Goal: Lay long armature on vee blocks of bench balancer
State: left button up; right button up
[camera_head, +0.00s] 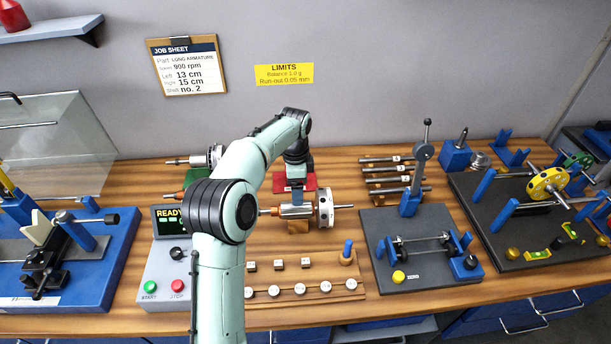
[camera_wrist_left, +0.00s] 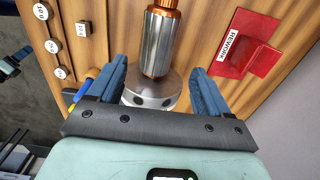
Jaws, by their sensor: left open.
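An armature (camera_head: 297,210) with a steel core, copper windings and a drilled disc lies level on a small wooden support on the bench. It also shows in the wrist view (camera_wrist_left: 156,48), with the disc closest to the gripper. My left gripper (camera_head: 297,192) points down over it; in the wrist view its open blue fingers (camera_wrist_left: 157,82) stand either side of the disc end. I cannot tell whether they touch it. A blue-based machine (camera_head: 105,262) at the left carries a pale vee-shaped block (camera_head: 38,232), empty as far as I see. My right gripper is out of view.
A READY control box (camera_head: 168,270) stands left of my arm, partly hidden. A wooden weight tray (camera_head: 300,272) lies in front of the armature. A dark fixture (camera_head: 425,250) and a larger rotor stand (camera_head: 530,235) fill the right. A red REWORK plate (camera_wrist_left: 240,42) lies behind.

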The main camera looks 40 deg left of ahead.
aim_at(296, 208)
pick_arm(q)
jog(key=shift+s+f, duration=0.25)
jog(key=shift+f, duration=0.25)
notch_tip(296, 208, down, 8)
jog(key=shift+s+r+b, duration=0.1)
jog(key=shift+r+b, duration=0.05)
jog(key=shift+b, duration=1.05)
jog(key=shift+f, duration=0.45)
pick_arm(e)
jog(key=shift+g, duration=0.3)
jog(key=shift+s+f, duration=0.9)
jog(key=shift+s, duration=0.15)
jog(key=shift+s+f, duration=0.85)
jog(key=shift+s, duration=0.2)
pick_arm(q)
jog(key=c, duration=1)
jog(key=o, duration=1.4)
